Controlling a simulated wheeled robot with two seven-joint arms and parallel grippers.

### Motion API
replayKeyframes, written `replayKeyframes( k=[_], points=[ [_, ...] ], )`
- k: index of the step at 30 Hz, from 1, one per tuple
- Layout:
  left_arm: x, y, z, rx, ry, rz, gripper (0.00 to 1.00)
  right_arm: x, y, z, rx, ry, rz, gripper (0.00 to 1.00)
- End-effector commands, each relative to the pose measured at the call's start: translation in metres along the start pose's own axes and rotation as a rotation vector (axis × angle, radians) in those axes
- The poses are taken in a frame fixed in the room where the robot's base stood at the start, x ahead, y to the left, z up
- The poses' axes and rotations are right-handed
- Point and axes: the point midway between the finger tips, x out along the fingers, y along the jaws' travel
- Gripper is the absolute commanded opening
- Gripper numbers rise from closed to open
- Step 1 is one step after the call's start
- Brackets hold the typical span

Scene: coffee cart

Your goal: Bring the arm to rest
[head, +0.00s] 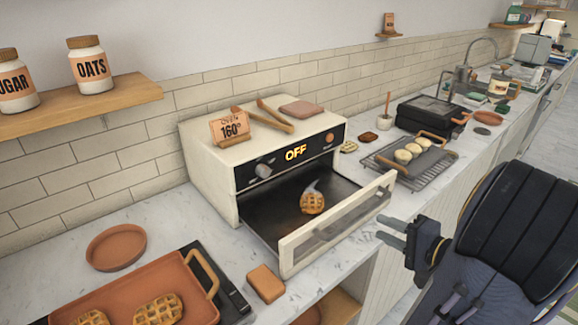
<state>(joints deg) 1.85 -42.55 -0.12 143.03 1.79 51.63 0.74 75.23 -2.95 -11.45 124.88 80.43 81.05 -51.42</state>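My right gripper (384,231) shows at the lower right, in front of the counter and just right of the oven's open door (338,222). Its two fingers point left with a gap between them, and nothing is held there. My dark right arm reaches in from the right edge. My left gripper is not in view. The cream oven (210,165) has its door folded down and its display reads OFF. A round waffle (312,203) lies inside it.
A terracotta tray (200,292) with waffles is at the lower left, near a round terracotta dish (116,247). A brown block (265,284) lies by the oven door. A wire rack (408,165) and a black grill (432,115) stand right of the oven. Floor at the right is clear.

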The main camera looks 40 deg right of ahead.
Motion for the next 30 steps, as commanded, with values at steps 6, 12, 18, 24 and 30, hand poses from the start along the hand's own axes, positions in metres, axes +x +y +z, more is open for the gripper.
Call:
replayKeyframes(
  k=[6, 12, 18, 24, 30],
  points=[
    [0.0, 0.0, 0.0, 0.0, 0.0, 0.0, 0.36, 0.004, -0.001, 0.006, -0.001, -0.021, 0.005, 0.3],
    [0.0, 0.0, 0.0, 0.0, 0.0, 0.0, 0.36, 0.032, -0.01, 0.074, -0.029, -0.259, 0.091, 0.3],
    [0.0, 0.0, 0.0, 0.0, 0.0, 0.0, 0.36, 0.037, -0.005, 0.186, -0.188, -0.607, 0.302, 0.3],
    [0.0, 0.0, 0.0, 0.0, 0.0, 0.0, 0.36, 0.012, 0.015, 0.251, -0.486, -0.789, 0.491, 0.3],
    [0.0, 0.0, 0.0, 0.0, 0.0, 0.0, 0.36, -0.007, 0.029, 0.271, -0.829, -0.801, 0.565, 0.3]
  ],
)
